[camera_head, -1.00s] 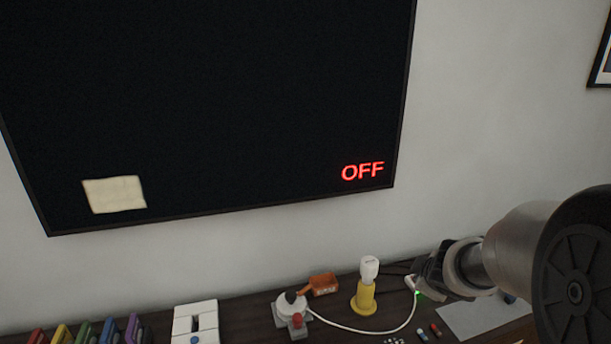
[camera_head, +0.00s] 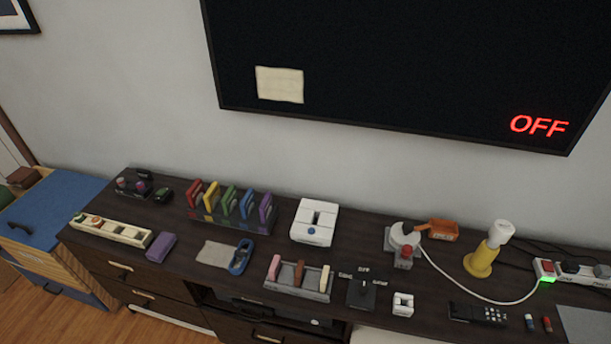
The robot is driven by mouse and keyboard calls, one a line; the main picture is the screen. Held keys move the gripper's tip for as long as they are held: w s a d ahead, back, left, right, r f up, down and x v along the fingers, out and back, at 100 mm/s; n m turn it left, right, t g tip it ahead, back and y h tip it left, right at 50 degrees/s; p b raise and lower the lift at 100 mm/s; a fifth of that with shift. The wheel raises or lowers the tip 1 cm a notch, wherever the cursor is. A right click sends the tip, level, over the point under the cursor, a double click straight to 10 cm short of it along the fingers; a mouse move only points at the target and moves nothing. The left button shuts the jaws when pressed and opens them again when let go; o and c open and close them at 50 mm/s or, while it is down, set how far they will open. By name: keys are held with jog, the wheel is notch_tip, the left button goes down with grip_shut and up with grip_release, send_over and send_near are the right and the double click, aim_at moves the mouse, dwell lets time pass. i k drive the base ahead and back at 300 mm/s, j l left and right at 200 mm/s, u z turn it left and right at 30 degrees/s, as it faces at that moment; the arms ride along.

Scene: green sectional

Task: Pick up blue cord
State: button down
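A small blue looped thing (camera_head: 239,258) lies on the dark wooden cabinet top, left of centre, at the right end of a flat grey-beige piece (camera_head: 213,253). It is the most cord-like blue item in view, but it is too small to tell for sure that it is a cord. Nothing is touching it from above. My gripper is not in the current view, so its state is hidden.
Colored upright cartridges (camera_head: 228,210) and a white slotted box (camera_head: 314,222) stand behind. A tray with several sticks (camera_head: 299,277) is to the right. A yellow-based lamp (camera_head: 482,260), white cable and power strip (camera_head: 570,272) are farther right. A purple block (camera_head: 161,247) lies left.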

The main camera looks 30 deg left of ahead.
aim_at(241, 255)
jog(key=u, duration=1.9)
jog(key=k+l+z, duration=0.15)
jog(key=k+z, duration=0.15)
jog(key=k, duration=0.2)
jog(key=k+l+z, duration=0.3)
jog(key=k, duration=0.15)
jog(key=k+l+z, duration=0.25)
jog(key=i+j, duration=0.3)
jog(key=j, duration=0.15)
jog(key=i+j, duration=0.3)
jog(key=j, duration=0.2)
jog(key=i+j, duration=0.25)
jog(key=j, duration=0.2)
jog(key=i+j, duration=0.3)
jog(key=j, duration=0.2)
jog(key=i+j, duration=0.3)
jog(key=j, duration=0.15)
jog(key=i+j, duration=0.3)
jog(key=j, duration=0.2)
jog(key=i+j, duration=0.3)
jog(key=j, duration=0.15)
